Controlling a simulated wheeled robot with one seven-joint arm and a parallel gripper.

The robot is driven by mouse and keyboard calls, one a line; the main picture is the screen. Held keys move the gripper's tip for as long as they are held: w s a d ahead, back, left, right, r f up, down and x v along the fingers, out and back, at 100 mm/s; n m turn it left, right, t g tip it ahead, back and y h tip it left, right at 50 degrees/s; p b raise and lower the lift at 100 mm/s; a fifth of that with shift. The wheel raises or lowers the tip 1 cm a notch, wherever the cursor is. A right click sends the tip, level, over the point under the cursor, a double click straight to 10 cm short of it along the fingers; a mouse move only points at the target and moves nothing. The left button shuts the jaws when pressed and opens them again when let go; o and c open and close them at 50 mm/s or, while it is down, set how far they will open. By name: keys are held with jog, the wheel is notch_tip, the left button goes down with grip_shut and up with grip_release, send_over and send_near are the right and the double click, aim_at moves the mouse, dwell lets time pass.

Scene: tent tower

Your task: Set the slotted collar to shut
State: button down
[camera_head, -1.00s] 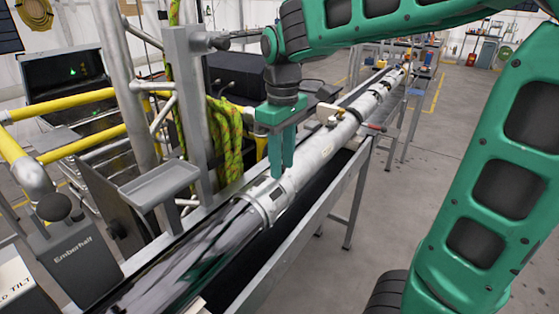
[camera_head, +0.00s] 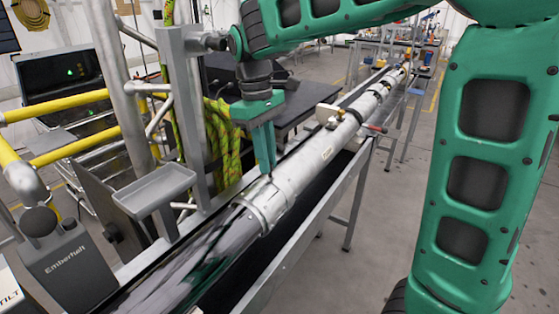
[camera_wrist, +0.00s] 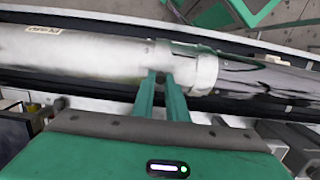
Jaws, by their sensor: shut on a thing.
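The slotted collar (camera_head: 262,203) is a pale metal ring around the long tube, where the white tube meets the glossy dark section. It also shows in the wrist view (camera_wrist: 204,74), with a slot along its upper side. My gripper (camera_head: 268,172) reaches down from above to the far side of the tube at the collar. In the wrist view the two green fingertips (camera_wrist: 162,76) are close together at the collar's edge, with a small dark knob between them. The fingers hide part of the collar, so I cannot read its setting.
The white tube (camera_head: 310,162) lies along a metal frame running to the back. A grey upright post with a tray (camera_head: 155,186) stands left of the gripper. Yellow rails (camera_head: 60,105) and a green rope (camera_head: 222,140) are at the left. Open floor lies right.

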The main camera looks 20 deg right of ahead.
jog(key=shift+w, duration=0.3)
jog(key=c, duration=1.7)
grip_release()
jog(key=shift+c, duration=0.2)
jog(key=shift+a, duration=0.1)
notch_tip(320, 180, up, 10)
jog(key=w, duration=0.1)
jog(key=shift+w+a, duration=0.2)
jog(key=shift+a, duration=0.2)
